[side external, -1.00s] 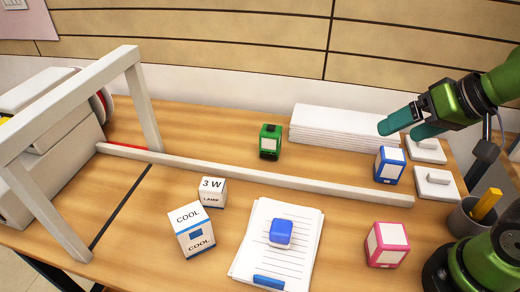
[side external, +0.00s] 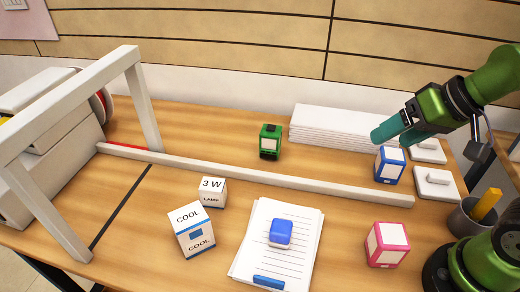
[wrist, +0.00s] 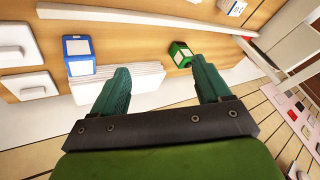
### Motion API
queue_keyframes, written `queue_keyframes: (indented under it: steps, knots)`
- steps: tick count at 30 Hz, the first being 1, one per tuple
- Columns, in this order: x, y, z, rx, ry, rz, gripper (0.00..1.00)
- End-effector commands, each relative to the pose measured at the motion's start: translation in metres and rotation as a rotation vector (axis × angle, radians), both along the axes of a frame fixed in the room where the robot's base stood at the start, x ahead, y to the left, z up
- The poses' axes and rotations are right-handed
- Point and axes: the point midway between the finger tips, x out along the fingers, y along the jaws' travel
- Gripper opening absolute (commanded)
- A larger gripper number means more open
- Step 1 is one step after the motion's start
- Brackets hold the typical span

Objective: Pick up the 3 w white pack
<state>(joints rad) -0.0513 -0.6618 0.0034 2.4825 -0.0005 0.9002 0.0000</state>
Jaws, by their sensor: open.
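The 3 W white pack (side external: 212,192) is a small white box marked "3 W LAMP". It stands on the wooden table left of centre in the side view, just behind a larger white COOL box (side external: 192,230). My gripper (side external: 386,138) is in the air at the right, above and near the blue-and-white box (side external: 389,165), far from the 3 W pack. In the wrist view my gripper (wrist: 162,80) has its two teal fingers spread apart with nothing between them. A white box, partly cut off, shows at the top edge of the wrist view (wrist: 232,6); its print is unreadable.
A long white bar (side external: 270,177) crosses the table behind the 3 W pack, joining a white frame (side external: 142,100) at left. A green box (side external: 270,141), pink box (side external: 387,244), paper stack (side external: 252,262) with a blue block (side external: 281,232), and pen cup (side external: 468,220) stand around.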

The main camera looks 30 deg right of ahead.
Motion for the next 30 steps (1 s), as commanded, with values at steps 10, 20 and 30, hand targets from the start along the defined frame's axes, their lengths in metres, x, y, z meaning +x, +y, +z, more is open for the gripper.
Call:
queue_keyframes:
  steps: [10,20,30]
  knots:
    - [0.092,0.093,-0.021,-0.130,0.141,0.406,0.77]
    - [0.171,0.214,-0.070,-0.281,0.097,0.910,0.77]
    - [0.202,0.242,-0.068,-0.373,-0.030,1.121,0.77]
